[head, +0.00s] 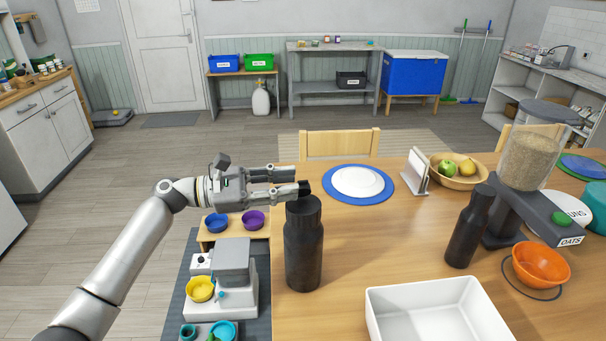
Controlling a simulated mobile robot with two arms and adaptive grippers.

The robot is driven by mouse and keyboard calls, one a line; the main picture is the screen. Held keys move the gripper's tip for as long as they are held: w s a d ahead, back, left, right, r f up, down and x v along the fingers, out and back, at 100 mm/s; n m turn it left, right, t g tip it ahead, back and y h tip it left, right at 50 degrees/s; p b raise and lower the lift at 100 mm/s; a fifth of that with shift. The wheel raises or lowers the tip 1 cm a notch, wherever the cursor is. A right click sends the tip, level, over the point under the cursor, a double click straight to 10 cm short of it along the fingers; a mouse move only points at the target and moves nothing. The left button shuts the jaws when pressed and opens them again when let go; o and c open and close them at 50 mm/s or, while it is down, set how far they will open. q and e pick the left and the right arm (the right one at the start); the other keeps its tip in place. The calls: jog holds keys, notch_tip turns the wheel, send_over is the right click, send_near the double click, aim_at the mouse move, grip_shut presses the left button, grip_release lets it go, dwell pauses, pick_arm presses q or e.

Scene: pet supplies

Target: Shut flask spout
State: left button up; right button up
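A tall black flask (304,250) stands upright on the wooden table near its left edge. My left gripper (294,181) reaches in from the left, just above the flask's top. Its two fingers point right and show a gap between them. A small dark piece (304,187) shows at the fingertips above the flask; I cannot tell whether it is the spout or a fingertip pad, or whether the gripper touches the flask. A second dark bottle (468,232) stands further right. My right gripper is not in view.
A white tray (374,302) lies at the front. A blue mat with a white plate (358,182) lies behind the flask. A tablet stand (415,172), fruit bowl (440,179), oats dispenser (528,160) and orange bowl (541,264) are to the right. A coffee-machine-like appliance (236,292) is at the left.

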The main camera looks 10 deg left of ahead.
aim_at(303, 182)
pick_arm(q)
jog(key=p+x, duration=0.1)
jog(key=x, duration=0.2)
jog(key=shift+w+d+r, duration=0.1)
jog(key=shift+d, duration=0.15)
jog(key=shift+w+d, duration=0.1)
jog(key=shift+d, duration=0.15)
grip_shut()
